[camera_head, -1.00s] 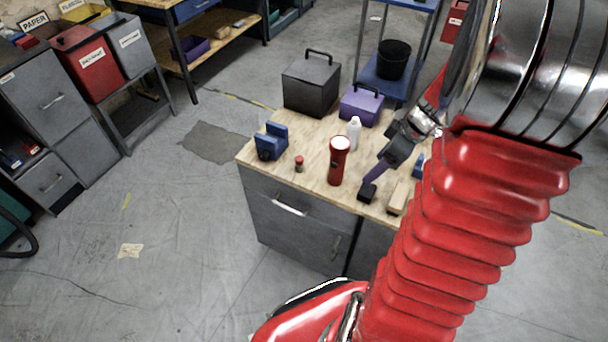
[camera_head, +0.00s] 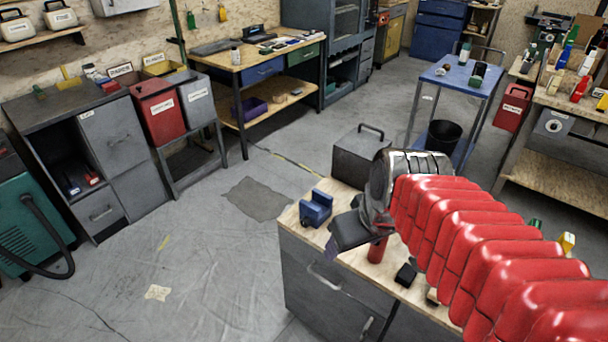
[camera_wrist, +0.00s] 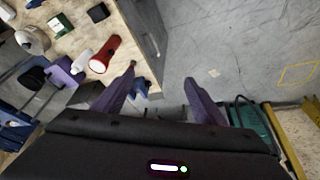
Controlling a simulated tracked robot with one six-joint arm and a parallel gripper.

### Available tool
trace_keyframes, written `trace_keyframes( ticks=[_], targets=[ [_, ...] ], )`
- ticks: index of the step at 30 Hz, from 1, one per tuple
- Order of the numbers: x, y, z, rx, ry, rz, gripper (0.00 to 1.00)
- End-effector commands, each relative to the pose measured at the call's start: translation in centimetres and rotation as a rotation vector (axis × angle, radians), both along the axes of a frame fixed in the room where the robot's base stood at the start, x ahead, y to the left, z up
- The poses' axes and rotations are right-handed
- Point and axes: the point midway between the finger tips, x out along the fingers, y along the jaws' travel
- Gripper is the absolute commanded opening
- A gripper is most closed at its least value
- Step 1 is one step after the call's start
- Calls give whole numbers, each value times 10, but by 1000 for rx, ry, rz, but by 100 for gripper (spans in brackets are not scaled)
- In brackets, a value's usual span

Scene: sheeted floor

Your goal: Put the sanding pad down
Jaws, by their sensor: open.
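A small black block, which looks like the sanding pad (camera_head: 405,274), lies on the wooden workbench top (camera_head: 427,312) to the right of a red flashlight (camera_head: 377,250). In the wrist view the black block (camera_wrist: 98,12) lies at the top, just beyond the flashlight (camera_wrist: 103,55). My gripper (camera_wrist: 158,74) is open with its purple fingers spread, and nothing is between them. In the head view my gripper (camera_head: 337,247) is to the left of the pad, over the bench's front edge near the blue vise (camera_head: 316,209). My wrist hides part of the bench.
A dark box with a handle (camera_head: 361,156) stands at the bench's back. A white bottle (camera_wrist: 81,61) and a purple box (camera_wrist: 62,74) stand behind the flashlight. A pale block (camera_head: 432,296) lies beside the pad. Open floor (camera_head: 215,280) is to the left.

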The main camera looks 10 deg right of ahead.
Motion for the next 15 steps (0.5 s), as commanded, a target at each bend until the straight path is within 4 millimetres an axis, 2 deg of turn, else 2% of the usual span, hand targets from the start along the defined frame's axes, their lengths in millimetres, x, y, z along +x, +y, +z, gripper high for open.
trace_keyframes(
  ticks=[1, 6, 15],
  targets=[
    [-7, 9, 5, 3, -19, -14, 65],
    [-26, 29, 17, 30, -72, -93, 65],
    [-36, 37, 22, 53, -101, -148, 65]
  ],
)
